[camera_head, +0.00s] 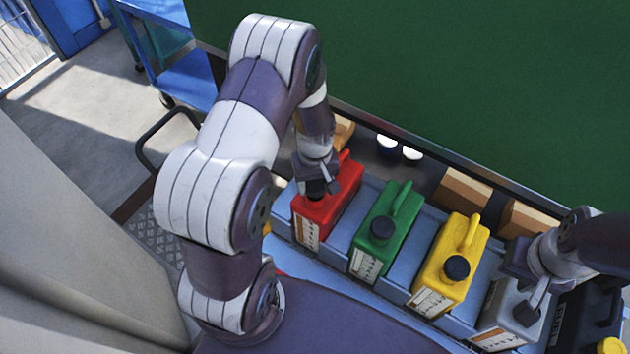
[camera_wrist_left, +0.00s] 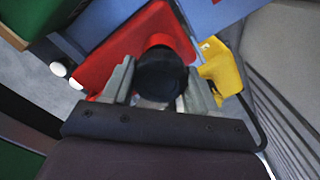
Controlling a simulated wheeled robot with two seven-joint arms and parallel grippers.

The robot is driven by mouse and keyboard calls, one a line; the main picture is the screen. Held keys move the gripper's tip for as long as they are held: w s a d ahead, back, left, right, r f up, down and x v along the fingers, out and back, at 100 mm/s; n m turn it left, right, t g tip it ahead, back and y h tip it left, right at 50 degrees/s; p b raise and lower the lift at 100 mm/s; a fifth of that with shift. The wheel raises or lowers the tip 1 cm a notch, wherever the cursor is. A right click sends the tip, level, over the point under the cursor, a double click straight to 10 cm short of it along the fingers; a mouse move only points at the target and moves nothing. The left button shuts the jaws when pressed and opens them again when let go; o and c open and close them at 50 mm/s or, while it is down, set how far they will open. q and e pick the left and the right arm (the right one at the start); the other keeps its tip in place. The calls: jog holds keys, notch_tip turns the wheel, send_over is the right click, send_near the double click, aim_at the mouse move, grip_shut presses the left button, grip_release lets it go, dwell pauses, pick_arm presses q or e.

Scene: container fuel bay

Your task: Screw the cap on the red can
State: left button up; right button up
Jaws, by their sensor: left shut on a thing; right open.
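The red can (camera_head: 322,214) stands upright at the left end of the row of cans, with its label facing me. My left gripper (camera_head: 318,186) is over its front top and shut on a black cap (camera_wrist_left: 160,75). In the left wrist view the cap sits between the two fingers (camera_wrist_left: 158,92), with a red ring of the red can (camera_wrist_left: 110,52) showing right at its far edge. I cannot tell how far it is threaded. My right gripper (camera_head: 528,284) is open above the grey can (camera_head: 507,312), at the right.
A green can (camera_head: 383,232) and a yellow can (camera_head: 447,273), both with black caps, stand in blue rack compartments to the right. A dark can (camera_head: 588,315) is at the far right. Cardboard boxes (camera_head: 465,188) lie behind the rack. A blue cart (camera_head: 185,75) stands at the back left.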

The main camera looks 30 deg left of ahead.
pick_arm(q)
jog(key=shift+f+b, duration=0.45)
jog(key=shift+f, duration=0.7)
dwell(0.5)
